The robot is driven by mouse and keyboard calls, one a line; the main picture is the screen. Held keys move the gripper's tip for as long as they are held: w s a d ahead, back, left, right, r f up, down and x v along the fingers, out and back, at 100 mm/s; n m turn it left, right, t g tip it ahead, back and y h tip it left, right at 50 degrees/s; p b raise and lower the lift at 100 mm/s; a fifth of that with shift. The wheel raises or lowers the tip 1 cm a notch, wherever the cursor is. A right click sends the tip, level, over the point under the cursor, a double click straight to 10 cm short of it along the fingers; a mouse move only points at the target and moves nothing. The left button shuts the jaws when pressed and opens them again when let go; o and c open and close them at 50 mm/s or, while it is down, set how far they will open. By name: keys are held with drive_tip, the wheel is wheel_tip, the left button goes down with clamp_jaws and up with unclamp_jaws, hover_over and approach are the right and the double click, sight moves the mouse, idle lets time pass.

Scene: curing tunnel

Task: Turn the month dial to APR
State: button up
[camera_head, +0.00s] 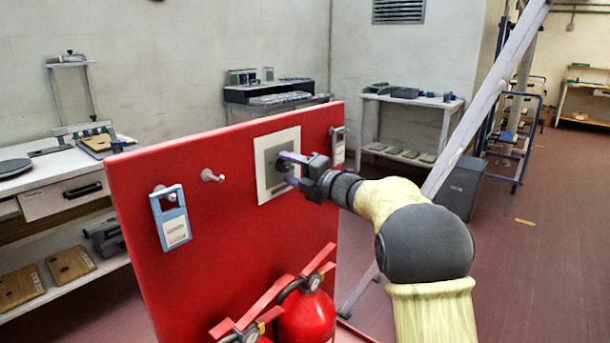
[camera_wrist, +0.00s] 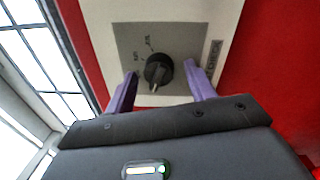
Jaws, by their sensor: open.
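The month dial (camera_wrist: 158,71) is a dark round knob on a grey plate (camera_wrist: 190,40) with small lettering around it, too small to read surely. In the head view, the grey plate sits in a pale square frame (camera_head: 264,196) on a red upright panel, and the dial is mostly hidden behind my gripper. My gripper (camera_head: 287,170) is open in front of the plate. In the wrist view, its two purple fingers (camera_wrist: 161,88) stand left and right of the dial, with gaps on both sides.
The red panel (camera_head: 225,235) carries a blue-white tag (camera_head: 171,222) on a hook, a bare hook (camera_head: 212,175), and another tag (camera_head: 338,147) right of the frame. Red fire extinguishers (camera_head: 306,312) stand at its foot. A pale slanted post (camera_head: 480,115) rises behind my arm.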

drive_tip(key=v, duration=1.7)
drive_tip(key=shift+p, duration=0.4)
drive_tip(key=shift+d+f, duration=0.1)
drive_tip(key=shift+d, duration=0.05)
